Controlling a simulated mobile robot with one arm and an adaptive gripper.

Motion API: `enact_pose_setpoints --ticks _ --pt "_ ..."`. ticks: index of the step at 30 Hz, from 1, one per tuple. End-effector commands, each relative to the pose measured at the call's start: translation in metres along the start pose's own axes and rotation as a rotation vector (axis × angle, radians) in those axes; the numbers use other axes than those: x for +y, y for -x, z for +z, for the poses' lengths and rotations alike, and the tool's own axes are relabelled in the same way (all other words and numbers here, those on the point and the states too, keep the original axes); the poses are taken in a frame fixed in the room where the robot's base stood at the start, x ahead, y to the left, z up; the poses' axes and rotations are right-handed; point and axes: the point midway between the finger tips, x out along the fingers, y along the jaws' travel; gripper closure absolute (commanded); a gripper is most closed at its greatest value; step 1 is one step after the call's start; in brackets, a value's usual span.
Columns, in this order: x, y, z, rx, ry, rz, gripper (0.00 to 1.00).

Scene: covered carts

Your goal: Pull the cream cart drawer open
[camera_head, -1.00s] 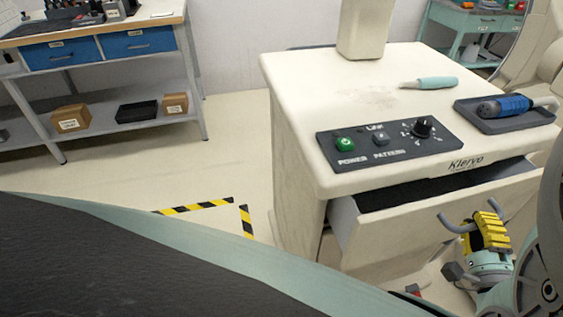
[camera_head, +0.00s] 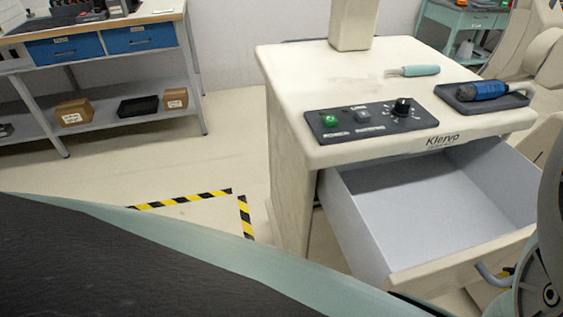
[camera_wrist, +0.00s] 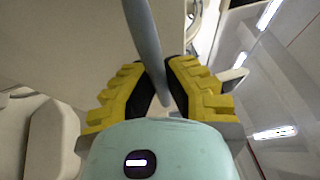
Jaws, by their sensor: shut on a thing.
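The cream cart (camera_head: 300,70) stands right of centre in the head view. Its drawer (camera_head: 445,200) is pulled well out, and its grey inside looks empty. The grey bar handle (camera_head: 488,276) on the drawer front is partly hidden by my arm at the lower right. In the wrist view the handle (camera_wrist: 146,40) runs between the yellow fingers of my gripper (camera_wrist: 160,95), which is shut on it.
On the cart top are a control panel (camera_head: 345,126), a teal-handled tool (camera_head: 418,71) and a dark tray (camera_head: 505,101) with a blue tool. A workbench (camera_head: 120,22) with blue drawers stands at the back left. Striped floor tape (camera_head: 190,198) marks open floor left of the cart.

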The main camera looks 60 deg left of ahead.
Motion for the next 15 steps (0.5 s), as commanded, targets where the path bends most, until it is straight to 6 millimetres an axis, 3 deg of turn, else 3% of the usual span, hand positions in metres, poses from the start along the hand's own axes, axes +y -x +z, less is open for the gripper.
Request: enact_pose_setpoints --ticks 5,6,15 --pt "0.0003 -0.0003 -0.0008 0.003 0.0 0.001 1.0" --pt "0.0004 -0.0003 -0.0008 0.003 0.0 0.001 0.86" --pt "0.0005 -0.0005 -0.0001 0.0 0.0 0.001 0.57"
